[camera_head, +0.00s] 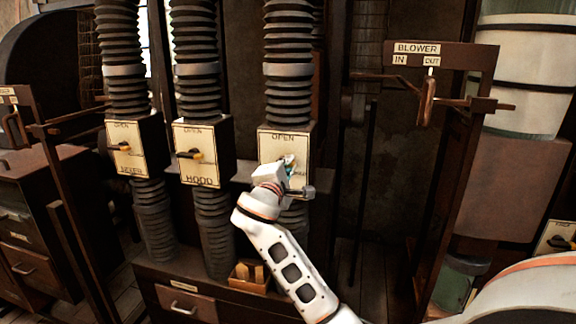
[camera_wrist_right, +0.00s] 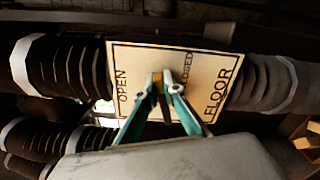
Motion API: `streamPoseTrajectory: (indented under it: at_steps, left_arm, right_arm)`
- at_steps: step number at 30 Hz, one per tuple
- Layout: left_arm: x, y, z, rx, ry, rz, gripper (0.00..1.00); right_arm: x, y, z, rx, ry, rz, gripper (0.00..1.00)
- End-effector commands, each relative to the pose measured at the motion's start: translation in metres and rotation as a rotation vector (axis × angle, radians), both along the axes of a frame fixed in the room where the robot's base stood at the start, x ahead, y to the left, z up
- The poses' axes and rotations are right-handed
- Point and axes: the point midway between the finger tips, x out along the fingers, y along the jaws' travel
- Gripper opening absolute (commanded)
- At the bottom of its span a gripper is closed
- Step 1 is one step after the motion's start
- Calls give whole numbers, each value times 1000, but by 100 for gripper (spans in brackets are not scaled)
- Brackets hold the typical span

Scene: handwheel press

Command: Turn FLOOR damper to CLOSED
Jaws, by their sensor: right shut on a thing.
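The FLOOR damper is a box with a cream plate (camera_head: 277,147) on the rightmost of three black ribbed hoses in the head view. In the right wrist view its plate (camera_wrist_right: 205,75) reads OPEN at the left, FLOOR at the right and CLOSED, partly covered, near the middle. My right gripper (camera_head: 289,163) is at the front of this plate. In the wrist view its green fingers (camera_wrist_right: 163,82) are shut on the yellow and dark damper handle (camera_wrist_right: 155,88). The fingers hide most of the handle, so I cannot tell exactly where it points. My left gripper is not in view.
The HOOD damper box (camera_head: 197,152) and another damper box (camera_head: 134,147) stand to the left, each with a yellow-tipped dark handle. A BLOWER frame (camera_head: 450,56) with a hanging lever (camera_head: 427,98) is at the right. A drawer cabinet (camera_head: 185,304) lies below the hoses.

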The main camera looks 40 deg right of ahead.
Motion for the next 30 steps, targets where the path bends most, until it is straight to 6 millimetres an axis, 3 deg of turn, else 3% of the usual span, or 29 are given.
streamPoseTrajectory:
  at_steps: [1,9,30]
  left_arm:
    - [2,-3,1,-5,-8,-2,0]
    - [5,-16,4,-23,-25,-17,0]
    - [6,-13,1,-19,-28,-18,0]
  right_arm:
    - [1,4,-9,31,-17,7,0]
    - [1,3,-13,142,-149,7,0]
    - [1,3,-13,211,-231,7,0]
